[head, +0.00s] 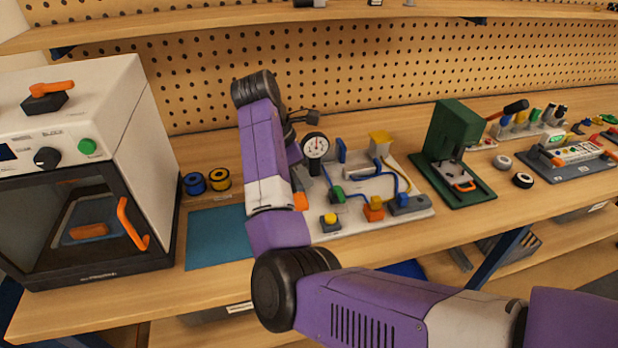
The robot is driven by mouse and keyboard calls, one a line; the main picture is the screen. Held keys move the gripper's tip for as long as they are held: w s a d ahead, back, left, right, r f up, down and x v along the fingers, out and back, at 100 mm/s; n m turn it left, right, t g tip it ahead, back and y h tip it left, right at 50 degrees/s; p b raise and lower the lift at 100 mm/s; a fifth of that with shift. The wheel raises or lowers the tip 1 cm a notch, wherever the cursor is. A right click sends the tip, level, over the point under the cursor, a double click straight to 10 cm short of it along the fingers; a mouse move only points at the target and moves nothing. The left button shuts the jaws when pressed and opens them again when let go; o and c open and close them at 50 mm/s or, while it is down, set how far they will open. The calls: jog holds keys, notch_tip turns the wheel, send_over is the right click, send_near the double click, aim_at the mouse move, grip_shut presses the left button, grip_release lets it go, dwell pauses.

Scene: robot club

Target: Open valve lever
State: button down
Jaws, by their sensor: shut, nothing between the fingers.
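A pale pneumatics board (415,213) lies on the bench with a round pressure gauge (315,146), blue tubing and several coloured fittings. An orange part (300,202) shows at the board's left side, right against the outline of my forearm in the picture; I cannot tell whether it is the valve lever. Another orange lever (52,89) sits on a black base on top of the white oven-like box (148,140) at the left. My arm reaches up, bends over at the wrist and comes down behind my forearm.
A teal mat (212,245) and two small spools (219,180) lie between the box and the board. A green press (450,140) stands right of the board, with a grey panel (575,165) farther right. A pegboard (360,65) and shelf close off the back.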

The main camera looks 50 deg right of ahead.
aim_at(339, 194)
jog(key=b+x, duration=0.2)
jog(key=x, duration=0.5)
jog(key=shift+f, duration=0.1)
jog(key=s+d, duration=0.1)
jog(key=d+p, duration=0.1)
jog(key=shift+s+d, duration=0.35)
jog(key=shift+s, duration=0.05)
jog(key=shift+s+d, duration=0.25)
jog(key=shift+d, duration=0.15)
